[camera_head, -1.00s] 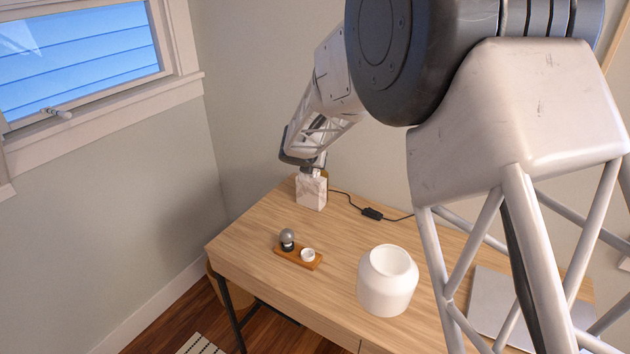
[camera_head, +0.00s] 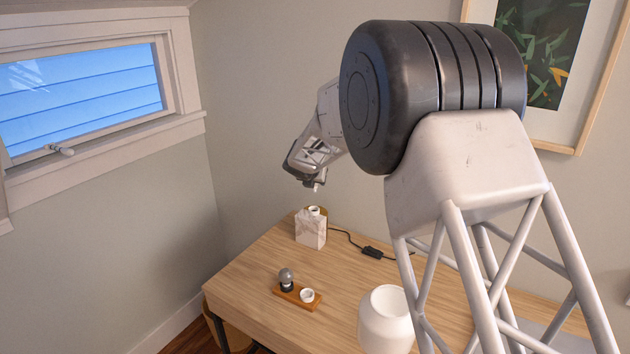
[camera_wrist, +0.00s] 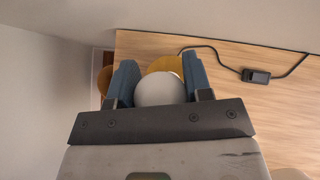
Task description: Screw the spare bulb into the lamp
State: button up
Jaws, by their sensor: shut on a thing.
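My gripper (camera_head: 316,183) is raised above the lamp base, and a small pale piece shows below its tips. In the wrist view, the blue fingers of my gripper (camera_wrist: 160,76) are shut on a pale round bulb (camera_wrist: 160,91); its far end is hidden. The lamp base (camera_head: 310,232) is a white marbled block with a pale socket (camera_head: 314,210) on top, apart from my gripper. A grey bulb (camera_head: 286,275), which looks like the spare, stands upright in a dark holder on the left of a wooden tray (camera_head: 285,299). The white cup (camera_head: 307,295) beside it looks empty.
A white shade (camera_head: 386,325) stands on the wooden desk (camera_head: 250,262), right of the tray. A black cord with a switch (camera_head: 372,252) runs from the lamp base to the right. A brass-coloured disc (camera_wrist: 166,63) shows beyond the bulb. Walls border the desk.

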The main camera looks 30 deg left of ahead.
jog(key=shift+f, duration=0.15)
jog(key=shift+f, duration=2.7)
jog(key=shift+f, duration=1.2)
jog(key=o, duration=0.8)
jog(key=shift+o, duration=0.2)
jog(key=v, duration=0.7)
jog(key=shift+s+r, duration=0.25)
jog(key=shift+s, duration=0.05)
jog(key=shift+d, duration=0.15)
dwell(0.7)
